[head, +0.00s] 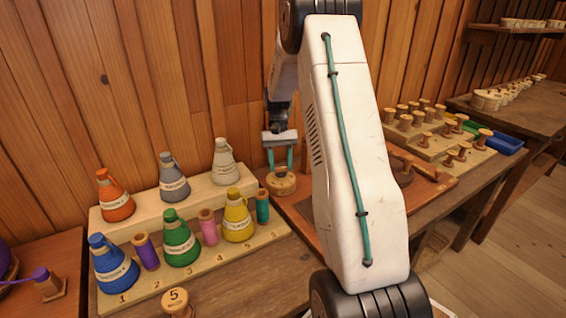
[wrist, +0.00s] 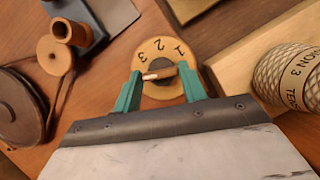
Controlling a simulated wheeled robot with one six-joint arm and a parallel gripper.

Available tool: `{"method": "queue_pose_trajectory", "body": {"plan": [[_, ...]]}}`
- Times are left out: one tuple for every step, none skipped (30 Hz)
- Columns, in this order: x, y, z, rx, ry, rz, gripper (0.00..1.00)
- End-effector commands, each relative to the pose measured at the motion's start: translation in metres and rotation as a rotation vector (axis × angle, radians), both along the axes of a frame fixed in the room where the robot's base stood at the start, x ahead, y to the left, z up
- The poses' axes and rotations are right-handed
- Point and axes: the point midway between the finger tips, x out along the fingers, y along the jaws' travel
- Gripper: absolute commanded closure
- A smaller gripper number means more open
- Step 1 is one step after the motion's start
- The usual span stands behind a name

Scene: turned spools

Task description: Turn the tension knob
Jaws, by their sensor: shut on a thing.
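The tension knob is a round wooden dial with a dark centre and a pale bar across it. It shows in the wrist view (wrist: 158,92), with the digits 1, 2 and 3 on its far side. In the head view the knob (head: 283,186) sits left of my white arm link, on the wooden bench. My gripper (head: 280,167) points down at it. In the wrist view the two green fingers of my gripper (wrist: 160,74) stand at either end of the pale bar, shut on the knob. The fingers and palm hide part of the dial's near side.
A stepped rack (head: 190,262) with several coloured cone spools and small thread spools stands at left. In the wrist view a labelled spool (wrist: 287,75) is close at right, and a dark wheel (wrist: 22,105) and wooden spool (wrist: 72,32) are at left. A pegged board (head: 440,148) stands at right.

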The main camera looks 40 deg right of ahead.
Motion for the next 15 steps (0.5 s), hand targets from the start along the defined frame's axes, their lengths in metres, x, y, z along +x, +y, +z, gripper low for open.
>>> {"method": "queue_pose_trajectory", "body": {"plan": [[-0.0032, 0.0011, -0.0023, 0.005, 0.01, 0.024, 0.81], [-0.0033, 0.0009, -0.0023, 0.005, 0.01, 0.037, 0.81], [-0.0034, 0.0008, -0.0022, 0.004, 0.011, 0.053, 0.81], [-0.0033, 0.0008, -0.0023, 0.005, 0.01, 0.065, 0.81], [-0.0033, 0.0008, -0.0023, 0.004, 0.01, 0.075, 0.81], [-0.0033, 0.0008, -0.0023, 0.004, 0.01, 0.085, 0.81], [-0.0032, 0.0007, -0.0022, 0.004, 0.01, 0.093, 0.81], [-0.0032, 0.0007, -0.0022, 0.005, 0.01, 0.099, 0.81], [-0.0032, 0.0007, -0.0022, 0.005, 0.01, 0.107, 0.81], [-0.0031, 0.0006, -0.0023, 0.005, 0.01, 0.112, 0.81], [-0.0032, 0.0006, -0.0023, 0.004, 0.011, 0.116, 0.81], [-0.0032, 0.0006, -0.0023, 0.004, 0.009, 0.12, 0.81], [-0.0032, 0.0005, -0.0022, 0.004, 0.009, 0.122, 0.81], [-0.0032, 0.0005, -0.0022, 0.004, 0.01, 0.124, 0.81], [-0.0032, 0.0003, -0.0022, 0.003, 0.01, 0.125, 0.81]]}}
